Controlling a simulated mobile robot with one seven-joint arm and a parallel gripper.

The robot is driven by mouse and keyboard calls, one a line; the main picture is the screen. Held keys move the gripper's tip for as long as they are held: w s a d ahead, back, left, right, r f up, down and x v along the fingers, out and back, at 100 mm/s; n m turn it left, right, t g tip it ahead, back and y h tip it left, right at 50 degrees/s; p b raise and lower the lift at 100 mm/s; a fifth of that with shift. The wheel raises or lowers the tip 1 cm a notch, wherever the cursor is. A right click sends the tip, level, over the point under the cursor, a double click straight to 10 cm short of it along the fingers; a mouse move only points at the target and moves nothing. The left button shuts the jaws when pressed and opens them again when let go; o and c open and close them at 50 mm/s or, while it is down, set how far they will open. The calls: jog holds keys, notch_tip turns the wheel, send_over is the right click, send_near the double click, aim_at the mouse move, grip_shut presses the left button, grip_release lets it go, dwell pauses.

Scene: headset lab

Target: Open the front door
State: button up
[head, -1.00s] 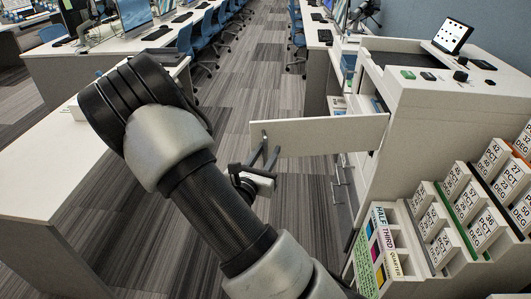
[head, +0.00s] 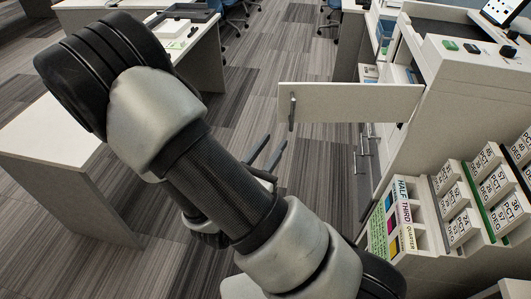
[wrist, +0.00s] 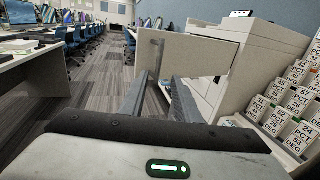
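The front door (head: 350,102) is a flat pale panel. It stands swung out from the white cabinet (head: 440,85), hinged on its right side. Its grey upright bar handle (head: 292,110) is near the free left edge. My gripper (head: 272,152) is in front of and below the handle, apart from it in the head view. Its two dark fingers are spread with nothing between them. In the wrist view the door (wrist: 205,52) and handle (wrist: 159,56) are ahead of the fingers (wrist: 160,80). My arm hides part of the gripper's body.
A rack of several labelled boxes (head: 470,195) stands at the right, near the cabinet's front. A white desk (head: 45,135) is at the left. Striped carpet floor (head: 240,80) lies open between the desk and cabinet. Blue chairs (wrist: 75,40) line the far desks.

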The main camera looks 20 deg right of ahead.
jog(key=shift+v, duration=1.75)
jog(key=shift+d, duration=0.15)
jog(key=s+d+r+m+g+h, duration=0.2)
jog(key=s+d+r+m+g, duration=0.35)
jog(key=d+m+g, duration=0.35)
jog(key=s+a+m+g+y, duration=0.3)
jog(key=s+m+g+y, duration=0.3)
jog(key=s+m, duration=0.4)
jog(key=w+a+r+m+t+y, duration=0.2)
jog(key=a+r+m+t+y, duration=0.65)
jog(key=r, duration=0.25)
notch_tip(320, 180, up, 15)
jog(key=p, duration=1.4)
jog(key=shift+w+d+f+g, duration=0.25)
jog(key=shift+d+g, duration=0.05)
jog(key=shift+g, duration=0.05)
